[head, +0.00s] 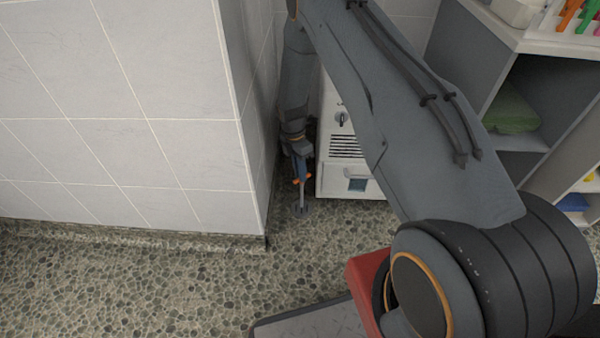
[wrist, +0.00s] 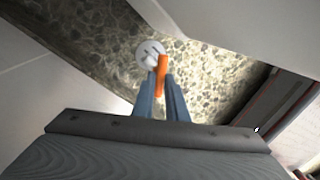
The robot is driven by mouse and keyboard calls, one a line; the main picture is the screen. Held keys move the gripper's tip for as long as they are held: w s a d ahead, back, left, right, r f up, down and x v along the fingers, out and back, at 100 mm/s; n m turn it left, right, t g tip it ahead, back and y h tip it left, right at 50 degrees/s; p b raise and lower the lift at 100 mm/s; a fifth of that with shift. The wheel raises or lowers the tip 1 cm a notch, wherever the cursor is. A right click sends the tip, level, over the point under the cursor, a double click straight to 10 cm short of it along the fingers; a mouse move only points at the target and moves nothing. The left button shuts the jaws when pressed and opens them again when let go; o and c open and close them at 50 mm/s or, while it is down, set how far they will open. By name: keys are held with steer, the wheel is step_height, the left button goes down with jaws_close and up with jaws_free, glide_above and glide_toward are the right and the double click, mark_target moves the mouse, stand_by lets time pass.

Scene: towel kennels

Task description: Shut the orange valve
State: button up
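The orange valve has an orange bar handle (wrist: 162,72) beside a pale round fitting (wrist: 150,52), low near the floor, in the wrist view. My gripper (wrist: 161,82) points down at it, with its two blue-grey fingers close on either side of the handle and apparently touching it. In the head view my gripper (head: 301,173) is low in the gap between the tiled wall and the white cabinet. Small orange ends of the handle (head: 308,177) show beside the fingers there. The rest of the valve is mostly hidden by my gripper.
The tiled wall block (head: 130,120) stands close on the left of my gripper. The white cabinet (head: 345,183) with a vent stands close on its right. Grey shelving (head: 490,60) is at the right. The pebbled floor (head: 170,285) in front is clear.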

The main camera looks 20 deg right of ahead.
steer(key=o, duration=0.4)
steer(key=shift+o, duration=0.2)
step_height(320, 180, up, 8)
steer(key=w+p, duration=0.1)
steer(key=p, duration=0.1)
steer(key=shift+w+a+f, duration=0.15)
steer(key=shift+w+a, duration=0.15)
